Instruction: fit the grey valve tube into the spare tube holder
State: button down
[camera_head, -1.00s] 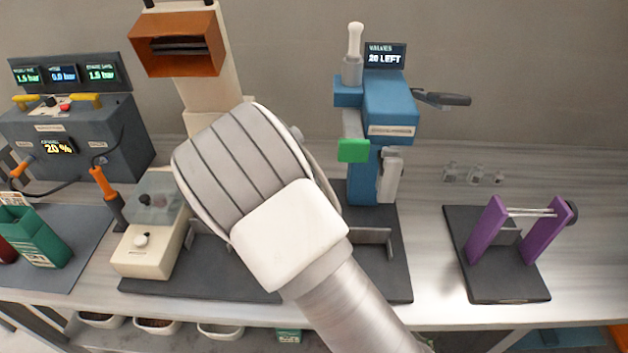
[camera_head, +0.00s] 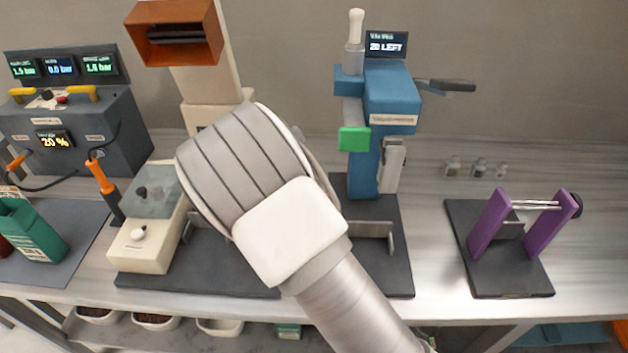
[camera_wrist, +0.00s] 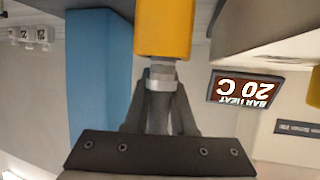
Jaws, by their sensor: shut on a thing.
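I cannot tell whether this is part of the valve tube. In the head view my gripper is hidden behind my arm. A grey upright tube with a pale top (camera_head: 355,50) stands on the blue valve press (camera_head: 388,100), whose display reads 20 LEFT; it may be the valve tube. A light grey bracket (camera_head: 393,165) on the press's right side may be the spare tube holder. My gripper is beside a blue body (camera_wrist: 98,75).
The bar heat display (camera_wrist: 245,90) is close right in the wrist view. A cream box (camera_head: 150,245) and orange-topped column (camera_head: 178,35) stand left of my arm. A purple stand (camera_head: 538,225) is at right, with small grey pieces (camera_head: 478,167) behind it. Bare bench lies between press and stand.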

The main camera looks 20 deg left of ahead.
jog(key=shift+f+b, duration=0.65)
jog(key=shift+f, duration=0.2)
jog(key=c, duration=0.7)
grip_release()
jog(key=shift+o, duration=0.2)
jog(key=p+v, duration=0.1)
jog(key=v, duration=1.6)
jog(key=shift+s, duration=0.25)
jog(key=shift+a, duration=0.1)
